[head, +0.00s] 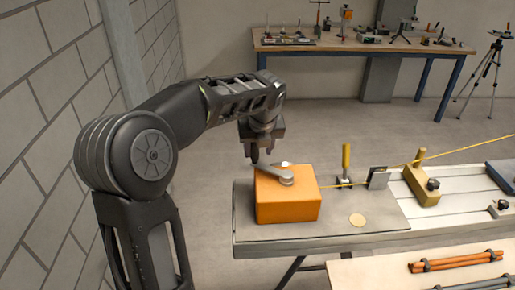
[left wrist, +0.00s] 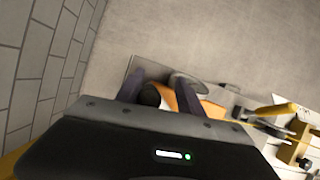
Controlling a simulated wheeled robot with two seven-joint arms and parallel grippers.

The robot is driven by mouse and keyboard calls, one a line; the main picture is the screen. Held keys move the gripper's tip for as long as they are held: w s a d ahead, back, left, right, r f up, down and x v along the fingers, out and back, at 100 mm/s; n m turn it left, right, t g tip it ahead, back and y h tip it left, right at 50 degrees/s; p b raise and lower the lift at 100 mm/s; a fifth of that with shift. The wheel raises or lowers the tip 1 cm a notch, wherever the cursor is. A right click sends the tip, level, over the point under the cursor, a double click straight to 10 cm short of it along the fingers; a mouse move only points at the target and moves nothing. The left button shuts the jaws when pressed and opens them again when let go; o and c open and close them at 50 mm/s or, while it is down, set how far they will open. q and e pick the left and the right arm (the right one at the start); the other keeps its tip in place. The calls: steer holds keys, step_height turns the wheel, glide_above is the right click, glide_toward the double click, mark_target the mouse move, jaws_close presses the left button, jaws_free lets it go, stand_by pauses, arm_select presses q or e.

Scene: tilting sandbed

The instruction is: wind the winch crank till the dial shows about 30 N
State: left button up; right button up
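The winch is an orange box (head: 287,205) at the left end of the grey bench. A grey crank arm (head: 274,173) lies across its top, from a hub near the middle toward the back left. My left gripper (head: 261,160) points down at the crank's outer end. In the left wrist view its two dark fingers (left wrist: 162,92) stand apart, with a dark round knob (left wrist: 150,97) between them, nearer the left finger. The orange box (left wrist: 185,98) shows behind. I cannot tell whether the fingers touch the knob. No dial reading is legible. My right gripper is not in view.
A yellow line (head: 465,148) runs from the winch to the upper right, past a yellow-handled clamp (head: 346,160) and a yellow block (head: 421,186). A pale disc (head: 357,220) lies on the bench. A block wall (head: 40,110) stands close on the left.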

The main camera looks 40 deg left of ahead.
arm_select(q)
steer(key=shift+a, duration=0.1)
steer(key=shift+s+r, duration=0.1)
steer(key=shift+r, duration=0.15)
steer(key=v, duration=0.7)
steer(key=shift+b, duration=0.3)
steer(key=shift+r, duration=0.1)
steer(key=shift+s, duration=0.1)
